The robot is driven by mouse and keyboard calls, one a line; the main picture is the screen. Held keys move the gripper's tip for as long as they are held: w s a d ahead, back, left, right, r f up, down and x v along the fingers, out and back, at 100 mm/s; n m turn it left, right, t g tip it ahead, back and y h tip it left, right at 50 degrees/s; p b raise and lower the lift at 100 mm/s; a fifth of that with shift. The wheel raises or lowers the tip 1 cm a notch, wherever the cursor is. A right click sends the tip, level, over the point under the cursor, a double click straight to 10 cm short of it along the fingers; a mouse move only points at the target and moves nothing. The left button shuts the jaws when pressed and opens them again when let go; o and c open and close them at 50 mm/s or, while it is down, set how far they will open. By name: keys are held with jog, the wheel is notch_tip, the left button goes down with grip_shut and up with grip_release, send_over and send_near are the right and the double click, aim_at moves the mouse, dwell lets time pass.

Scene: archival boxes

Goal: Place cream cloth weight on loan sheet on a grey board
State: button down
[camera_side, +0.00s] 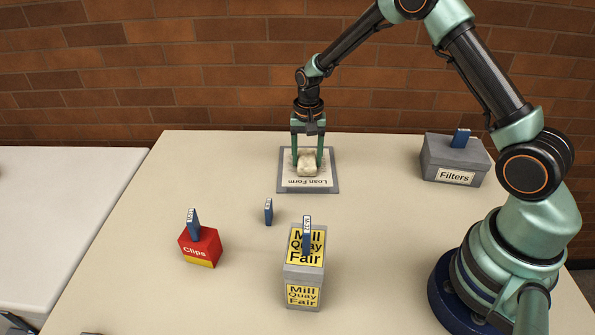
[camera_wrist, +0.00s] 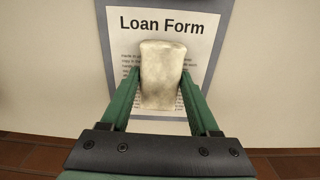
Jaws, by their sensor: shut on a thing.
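The cream cloth weight (camera_side: 307,163) is between the green fingers of my gripper (camera_side: 307,165), which is shut on it. It also shows in the wrist view (camera_wrist: 161,72), upright in the picture between the fingertips (camera_wrist: 160,78). The loan sheet (camera_side: 307,183), printed "Loan Form", lies on a grey board (camera_side: 334,187) at the back of the table. In the wrist view the sheet (camera_wrist: 123,47) lies behind the weight, which covers part of its text. The weight is over the sheet; I cannot tell whether it touches it.
A grey "Filters" box (camera_side: 455,160) stands at the back right. A red "Clips" box (camera_side: 201,247) and a grey "Mill Quay Fair" box (camera_side: 303,275) stand nearer the front, with a small blue tab (camera_side: 268,212) between. The table (camera_side: 210,165) left of the board is clear.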

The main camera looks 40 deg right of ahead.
aim_at(307, 157)
jog(key=shift+c, duration=0.6)
grip_release()
jog(key=shift+f, duration=0.1)
notch_tip(307, 157, up, 12)
jog(key=s+a+r+n+t, duration=0.2)
jog(key=s+r+n+t, duration=0.15)
jog(key=s+r, duration=0.6)
jog(key=s+a+r+n+t, duration=0.1)
jog(key=s+r+n+t, duration=0.1)
jog(key=s+n, duration=0.3)
jog(key=shift+s+a+r, duration=0.35)
jog(key=shift+s, duration=1.95)
jog(key=shift+n, duration=0.25)
